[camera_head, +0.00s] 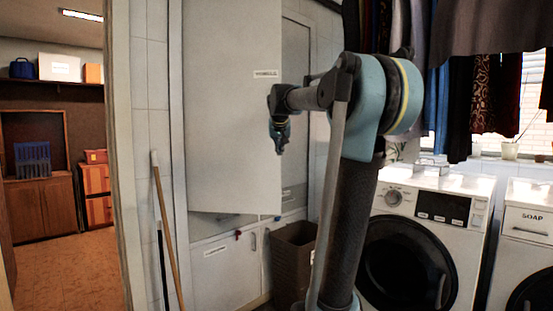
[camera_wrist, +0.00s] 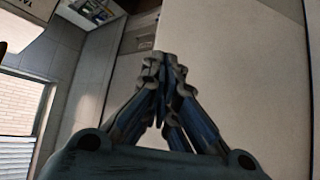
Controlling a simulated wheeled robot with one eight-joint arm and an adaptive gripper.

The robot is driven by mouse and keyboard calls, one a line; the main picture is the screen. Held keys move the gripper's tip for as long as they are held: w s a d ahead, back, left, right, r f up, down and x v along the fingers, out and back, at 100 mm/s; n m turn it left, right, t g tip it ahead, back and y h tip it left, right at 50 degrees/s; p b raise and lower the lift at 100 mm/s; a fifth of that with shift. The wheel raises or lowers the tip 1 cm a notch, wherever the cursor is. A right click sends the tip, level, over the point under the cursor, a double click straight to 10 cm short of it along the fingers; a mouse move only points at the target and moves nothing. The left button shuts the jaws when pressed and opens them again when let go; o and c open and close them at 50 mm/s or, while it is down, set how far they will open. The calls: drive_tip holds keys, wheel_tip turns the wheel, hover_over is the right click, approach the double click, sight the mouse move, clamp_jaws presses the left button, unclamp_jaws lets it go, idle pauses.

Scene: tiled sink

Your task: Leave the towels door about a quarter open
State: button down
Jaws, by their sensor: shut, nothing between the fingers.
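A tall pale cabinet door (camera_head: 225,110) stands ajar in the head view, its free right edge swung out from the cabinet (camera_head: 297,110). A small label (camera_head: 265,73) near that edge is too blurred to read for certain. I cannot tell the exact opening angle. My gripper (camera_head: 280,148) is shut and empty, pointing down by the door's right edge; I cannot tell whether it touches. In the wrist view the closed fingertips (camera_wrist: 165,65) lie in front of the pale door panel (camera_wrist: 240,65), near its edge.
A brown bin (camera_head: 293,258) stands below the cabinet. A washing machine (camera_head: 420,235) and a second machine labelled SOAP (camera_head: 526,225) are at right. A broom handle (camera_head: 166,225) leans at left. Clothes (camera_head: 485,95) hang above. An open doorway leads to another room at left.

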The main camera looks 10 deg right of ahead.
sight(278, 157)
drive_tip(key=shift+t, duration=0.3)
drive_tip(key=w+f, duration=0.1)
drive_tip(key=w, duration=0.3)
drive_tip(key=w+f, duration=0.2)
drive_tip(key=w, duration=0.1)
drive_tip(key=w+d+f, duration=0.1)
drive_tip(key=w, duration=0.3)
drive_tip(key=shift+w+f, duration=0.3)
drive_tip(key=shift+w, duration=1.1)
